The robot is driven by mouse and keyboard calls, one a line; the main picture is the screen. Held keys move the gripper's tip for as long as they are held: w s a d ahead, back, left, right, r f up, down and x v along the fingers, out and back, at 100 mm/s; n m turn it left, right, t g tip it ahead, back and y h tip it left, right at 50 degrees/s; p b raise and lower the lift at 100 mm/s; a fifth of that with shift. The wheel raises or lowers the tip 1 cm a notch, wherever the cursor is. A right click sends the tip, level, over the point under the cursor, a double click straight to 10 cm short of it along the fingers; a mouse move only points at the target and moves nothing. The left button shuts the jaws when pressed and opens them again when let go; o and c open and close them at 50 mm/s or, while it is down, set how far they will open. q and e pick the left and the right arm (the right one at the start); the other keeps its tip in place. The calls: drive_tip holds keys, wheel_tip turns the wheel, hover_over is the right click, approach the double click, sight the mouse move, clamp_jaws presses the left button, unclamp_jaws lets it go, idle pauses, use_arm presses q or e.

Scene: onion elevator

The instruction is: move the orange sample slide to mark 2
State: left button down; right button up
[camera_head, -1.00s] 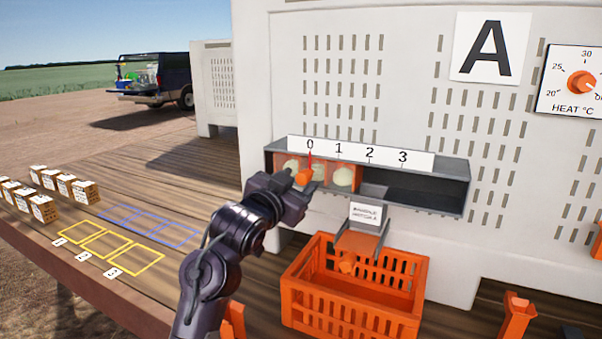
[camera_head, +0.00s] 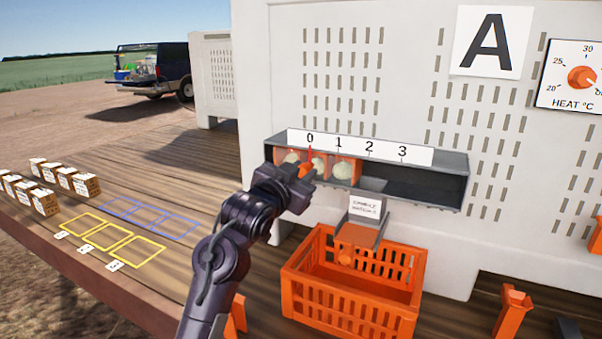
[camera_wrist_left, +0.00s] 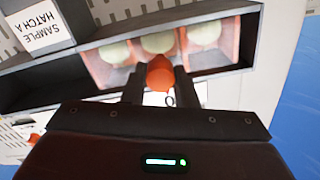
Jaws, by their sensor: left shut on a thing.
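The orange sample slide (camera_head: 345,171) sits at the left end of a grey trough under a number strip (camera_head: 375,149). It holds pale onions in its compartments. Its red pointer (camera_head: 310,154) stands at 0; mark 2 is farther right. My left gripper (camera_head: 303,180) is in front of the slide, shut on its orange knob (camera_head: 305,171). In the left wrist view the knob (camera_wrist_left: 160,74) lies between the two fingers, with the slide (camera_wrist_left: 222,52) behind. The gripper hides part of the slide's lower left. My right gripper is not in view.
The grey trough (camera_head: 425,188) is empty right of the slide. A sample hatch chute (camera_head: 361,236) hangs below it, over an orange crate (camera_head: 350,293). A white wall stands behind. Small boxes (camera_head: 45,203) and marked outlines lie on the deck at left.

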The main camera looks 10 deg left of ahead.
use_arm(q)
drive_tip(key=d, duration=0.2)
drive_tip(key=s+d+b, duration=0.1)
drive_tip(key=d, duration=0.1)
drive_tip(key=s+d, duration=0.1)
drive_tip(key=d, duration=0.1)
drive_tip(key=shift+s+d, duration=0.1)
drive_tip(key=shift+d, duration=0.15)
drive_tip(key=shift+a, duration=0.2)
drive_tip(key=c, duration=1.1)
unclamp_jaws()
drive_tip(key=shift+c, duration=0.2)
drive_tip(key=b, duration=0.4)
approach(339, 169)
drive_tip(key=s, duration=0.3)
drive_tip(key=shift+a, duration=0.45)
